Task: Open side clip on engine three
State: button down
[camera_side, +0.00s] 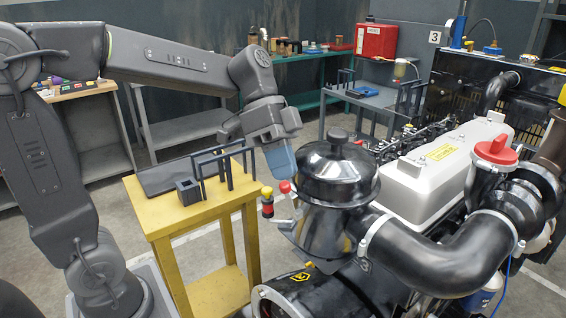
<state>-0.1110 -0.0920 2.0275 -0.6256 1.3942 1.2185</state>
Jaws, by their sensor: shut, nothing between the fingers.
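Engine three (430,175) fills the right side, with a white valve cover and a "3" sign (434,37) behind it. A black round canister (338,185) with a domed lid stands at its near left end. A small metal piece, possibly the side clip (287,224), shows low on the canister's left side; it is too small to tell whether it is open. My gripper (287,172) is shut and empty, pointing down at the left of the canister's lid. Its bluish fingers are close to the canister; I cannot tell whether they touch it.
A yellow stand (165,222) with a dark tray and small racks is left of the engine. A red-capped part (285,187) and a red-and-yellow part (267,202) sit beside the canister. A thick black pipe (430,262) curves in front. A red box (376,40) is behind.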

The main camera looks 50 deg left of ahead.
jog(key=shift+s+t, duration=0.6)
jog(key=s+f+t, duration=0.1)
jog(key=s+f, duration=0.5)
jog(key=s, duration=0.1)
jog(key=shift+m, duration=0.4)
dwell(0.5)
dwell(0.5)
jog(key=shift+w, duration=0.1)
